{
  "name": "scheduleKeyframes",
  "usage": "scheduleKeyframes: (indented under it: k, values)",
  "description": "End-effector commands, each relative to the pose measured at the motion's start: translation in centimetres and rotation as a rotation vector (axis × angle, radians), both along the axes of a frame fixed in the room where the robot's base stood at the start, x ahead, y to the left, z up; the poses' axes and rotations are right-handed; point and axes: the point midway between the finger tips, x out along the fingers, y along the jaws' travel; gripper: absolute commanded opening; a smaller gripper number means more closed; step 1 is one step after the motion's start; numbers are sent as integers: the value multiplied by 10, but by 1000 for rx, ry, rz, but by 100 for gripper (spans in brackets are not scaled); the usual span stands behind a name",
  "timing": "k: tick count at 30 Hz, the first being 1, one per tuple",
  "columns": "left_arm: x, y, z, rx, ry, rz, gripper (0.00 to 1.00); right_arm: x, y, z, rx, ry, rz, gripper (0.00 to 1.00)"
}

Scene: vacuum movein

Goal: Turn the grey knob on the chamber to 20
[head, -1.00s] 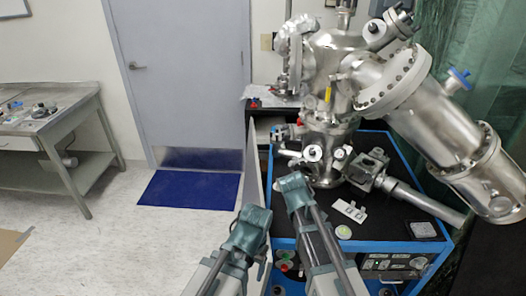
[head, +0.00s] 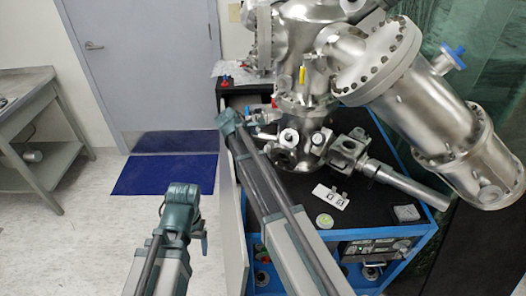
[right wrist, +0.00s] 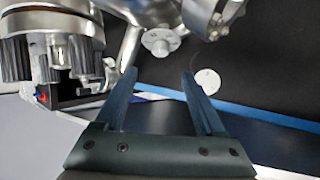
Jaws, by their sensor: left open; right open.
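The steel chamber (head: 300,100) stands on a black-topped cabinet. Pale grey round knobs show on its lower front, one at its left (head: 289,137) and another just right of it (head: 317,140). A round grey knob (right wrist: 158,42) also shows in the right wrist view, ahead of the fingertips and apart from them. No dial numbers are legible. My right gripper (head: 230,118) is at the chamber's left; its open, empty fingers (right wrist: 157,78) show in the right wrist view. My left gripper (head: 184,195) is open, low over the floor, well away from the chamber.
The black cabinet top (head: 365,205) has a blue edge. A white card (head: 330,196), a round pale disc (head: 325,221) and a grey block (head: 406,213) lie on it. A thick steel tube (head: 440,110) slopes down at right. Open floor lies at left, with a blue mat (head: 165,174).

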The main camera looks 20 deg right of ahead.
Motion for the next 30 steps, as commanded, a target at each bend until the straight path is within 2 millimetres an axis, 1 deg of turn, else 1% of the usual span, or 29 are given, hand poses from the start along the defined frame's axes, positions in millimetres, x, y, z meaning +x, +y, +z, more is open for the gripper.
scheduleKeyframes:
  k: [1, 3, 9, 15, 21, 30]
  values:
    - [0, 0, -15, 0, 0, 0, 72, 5, -5, -15, 0, 0, -1, 72]
    - [0, 0, -25, 0, 0, 0, 72, 10, -11, -25, 0, -1, -2, 72]
    - [0, 0, -53, 0, 0, 0, 72, 23, -28, -53, 1, -1, -2, 72]
    - [0, 0, -74, 0, 0, 0, 72, 33, -42, -74, 2, 0, -1, 72]
    - [0, 0, -86, 0, 0, 0, 72, 40, -51, -86, 2, -1, -1, 72]
    - [0, 0, -88, 0, 0, 0, 72, 41, -54, -88, 2, -1, -1, 72]
